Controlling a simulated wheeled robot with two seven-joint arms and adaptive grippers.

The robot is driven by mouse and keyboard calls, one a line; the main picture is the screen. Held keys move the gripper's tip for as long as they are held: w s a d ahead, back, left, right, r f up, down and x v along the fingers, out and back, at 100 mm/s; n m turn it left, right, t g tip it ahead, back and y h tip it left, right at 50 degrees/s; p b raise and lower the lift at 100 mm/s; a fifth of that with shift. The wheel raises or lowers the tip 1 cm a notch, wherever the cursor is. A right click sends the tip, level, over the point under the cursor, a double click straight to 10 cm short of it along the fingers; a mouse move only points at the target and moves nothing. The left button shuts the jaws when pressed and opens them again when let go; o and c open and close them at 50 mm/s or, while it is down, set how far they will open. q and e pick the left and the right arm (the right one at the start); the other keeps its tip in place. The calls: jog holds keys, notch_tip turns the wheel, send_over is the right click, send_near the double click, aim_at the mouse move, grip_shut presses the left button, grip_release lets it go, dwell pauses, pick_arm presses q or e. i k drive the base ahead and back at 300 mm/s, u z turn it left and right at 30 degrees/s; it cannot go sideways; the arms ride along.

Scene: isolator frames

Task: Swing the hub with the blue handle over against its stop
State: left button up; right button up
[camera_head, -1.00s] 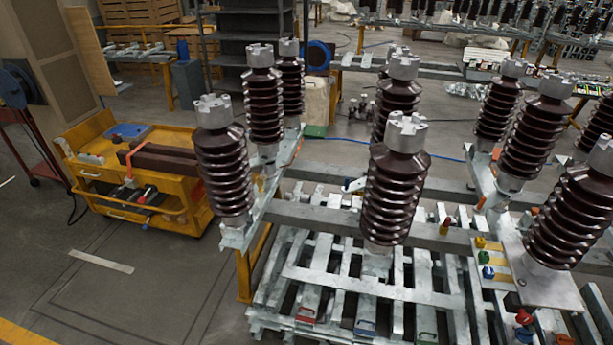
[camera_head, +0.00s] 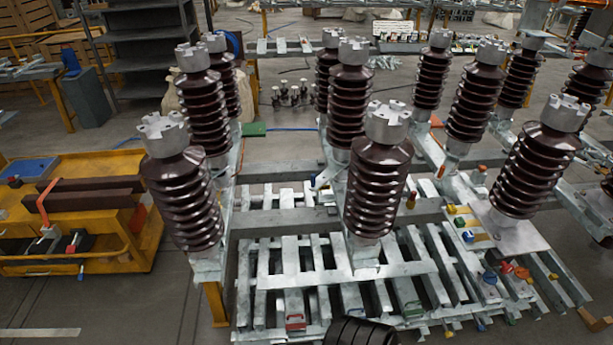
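Several small blue parts show, and I cannot tell for certain which is the hub's handle. A blue knob (camera_head: 468,237) is beside yellow ones near a light plate on the right. Another blue part (camera_head: 489,278) is lower, near red ones. These are too small to make out a hub, a stop or the contact between them.
Tall ribbed brown insulators (camera_head: 376,190) with grey caps stand on the frame and block parts of it. A yellow cart (camera_head: 140,240) stands at left, with bare floor before it. A dark ribbed part (camera_head: 360,333), unidentified, cuts into the bottom edge.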

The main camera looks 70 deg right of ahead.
aim_at(333, 166)
jog(key=z, duration=0.45)
jog(key=i, duration=0.6)
jog(key=z, duration=0.65)
